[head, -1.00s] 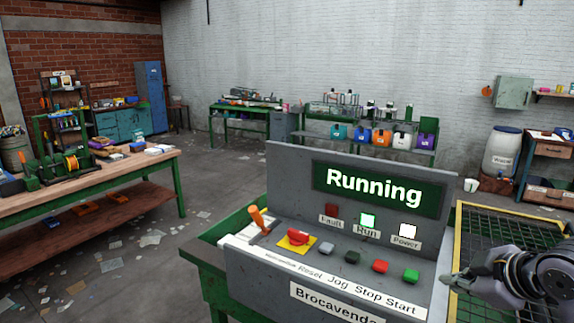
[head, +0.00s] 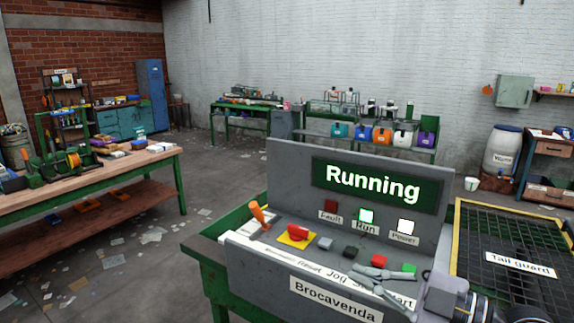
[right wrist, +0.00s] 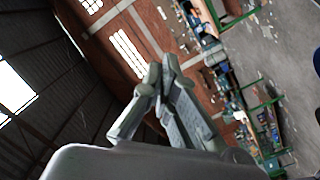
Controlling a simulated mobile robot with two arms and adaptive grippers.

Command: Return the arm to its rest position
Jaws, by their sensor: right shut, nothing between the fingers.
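My right gripper (head: 358,273) is shut and empty. In the head view it reaches in from the lower right, in front of the control panel (head: 250,280). Its fingers point left and cover part of the button label strip, close to the red button (head: 381,266) and green button (head: 409,268); I cannot tell whether they touch the panel. The right wrist view shows the closed fingers (right wrist: 160,78) against the roof and brick wall. My left gripper is not in view.
A black mesh guard (head: 490,235) labelled "Tail guard", with a yellow edge, lies right of the panel. An orange-handled lever (head: 258,213) and a red knob (head: 298,231) stand on the panel's left. A wooden workbench (head: 150,163) is at left, with open floor between.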

